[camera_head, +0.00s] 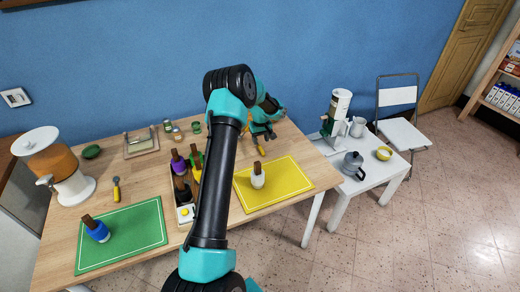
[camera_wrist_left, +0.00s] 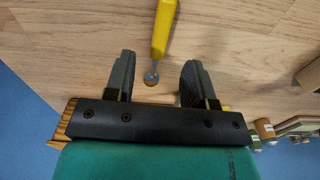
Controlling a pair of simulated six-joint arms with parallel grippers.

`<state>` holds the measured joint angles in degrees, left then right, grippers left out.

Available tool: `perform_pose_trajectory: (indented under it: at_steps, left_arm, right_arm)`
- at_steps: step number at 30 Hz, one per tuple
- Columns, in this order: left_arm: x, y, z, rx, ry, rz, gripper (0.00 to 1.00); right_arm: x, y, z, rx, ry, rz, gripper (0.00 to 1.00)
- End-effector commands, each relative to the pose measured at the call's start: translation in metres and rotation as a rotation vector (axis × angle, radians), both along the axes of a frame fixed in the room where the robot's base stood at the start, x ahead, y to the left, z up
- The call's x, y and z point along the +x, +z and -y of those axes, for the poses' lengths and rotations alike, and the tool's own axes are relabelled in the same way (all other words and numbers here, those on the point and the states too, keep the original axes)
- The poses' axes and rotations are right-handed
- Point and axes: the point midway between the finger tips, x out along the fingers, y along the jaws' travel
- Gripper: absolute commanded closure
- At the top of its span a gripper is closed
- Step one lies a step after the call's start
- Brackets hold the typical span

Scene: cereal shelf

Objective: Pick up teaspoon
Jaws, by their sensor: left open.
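A teaspoon with a yellow handle (camera_wrist_left: 163,30) and a small round metal end (camera_wrist_left: 151,77) lies on the wooden table in the left wrist view. Its metal end shows between my left gripper's (camera_wrist_left: 157,62) two grey fingers, with a gap on each side. The handle extends beyond the fingertips. In the head view my left gripper (camera_head: 262,133) is over the table's back right part, and the teaspoon's yellow handle (camera_head: 260,148) shows just in front of it. My left gripper is open and empty. My right gripper is in neither view.
A yellow mat (camera_head: 290,190) with a white-bodied item (camera_head: 258,176) lies in front. My arm partly hides a box (camera_head: 185,213) of colored items. A green mat (camera_head: 125,245), another yellow-handled utensil (camera_head: 116,190) and a juice dispenser (camera_head: 60,165) are on the left.

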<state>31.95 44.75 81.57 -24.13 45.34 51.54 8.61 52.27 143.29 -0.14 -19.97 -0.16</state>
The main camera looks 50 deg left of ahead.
Motion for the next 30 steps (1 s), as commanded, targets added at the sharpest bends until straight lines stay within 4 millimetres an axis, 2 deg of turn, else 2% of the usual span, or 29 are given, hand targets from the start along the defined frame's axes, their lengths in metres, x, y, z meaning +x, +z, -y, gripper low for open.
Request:
perform_pose_trajectory:
  at_steps: [5, 16, 30]
  left_arm:
    - [0.000, -0.005, 0.000, -0.001, 0.000, -0.001, 0.50]
    - [0.000, -0.049, 0.000, -0.001, 0.001, -0.002, 0.50]
    - [0.000, -0.052, 0.000, 0.000, 0.000, 0.000, 0.50]
  right_arm:
    - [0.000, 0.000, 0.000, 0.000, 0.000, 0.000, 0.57]
    - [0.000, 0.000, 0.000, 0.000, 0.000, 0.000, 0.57]
    - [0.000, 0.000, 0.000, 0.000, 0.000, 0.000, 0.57]
